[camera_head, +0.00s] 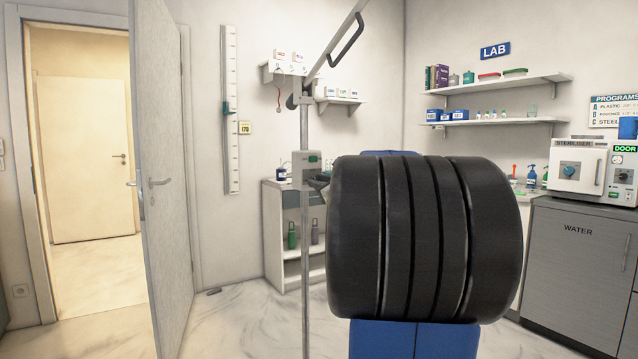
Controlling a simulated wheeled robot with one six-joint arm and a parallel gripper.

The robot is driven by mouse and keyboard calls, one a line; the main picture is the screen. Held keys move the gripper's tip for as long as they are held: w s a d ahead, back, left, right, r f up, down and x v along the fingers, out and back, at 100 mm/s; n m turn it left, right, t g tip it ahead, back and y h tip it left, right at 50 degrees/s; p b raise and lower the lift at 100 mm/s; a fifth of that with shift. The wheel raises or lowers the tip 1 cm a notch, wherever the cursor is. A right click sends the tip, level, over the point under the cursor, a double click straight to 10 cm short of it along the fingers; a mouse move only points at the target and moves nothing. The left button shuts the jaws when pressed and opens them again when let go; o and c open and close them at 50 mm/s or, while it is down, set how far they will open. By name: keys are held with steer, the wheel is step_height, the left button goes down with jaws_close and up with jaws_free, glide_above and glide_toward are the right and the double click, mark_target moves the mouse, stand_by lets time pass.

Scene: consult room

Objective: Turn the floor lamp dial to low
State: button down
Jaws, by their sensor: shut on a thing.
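The floor lamp (306,240) stands left of centre, a thin grey pole with a slanted arm and a dark handle at the top. A grey control box (300,172) with a small green label sits on the pole at mid-height. My gripper (319,182) shows only as a small dark part at the right side of this box, mostly hidden behind my large black ribbed arm link. It is shut on the dial there. The dial itself is covered, so its setting cannot be read.
An open door (165,180) stands at the left. A low white shelf unit (275,235) is behind the lamp. Something blue (410,340) shows below my arm. A grey cabinet (575,265) with a steriliser (590,170) stands at the right. Bare floor shows at left.

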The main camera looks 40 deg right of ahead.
steer(key=n, duration=1.2)
steer(key=shift+n, duration=0.4)
stand_by(0.3)
steer(key=c, duration=1.5)
jaws_free()
steer(key=shift+c, duration=0.2)
steer(key=shift+s, duration=0.15)
steer(key=v, duration=1.7)
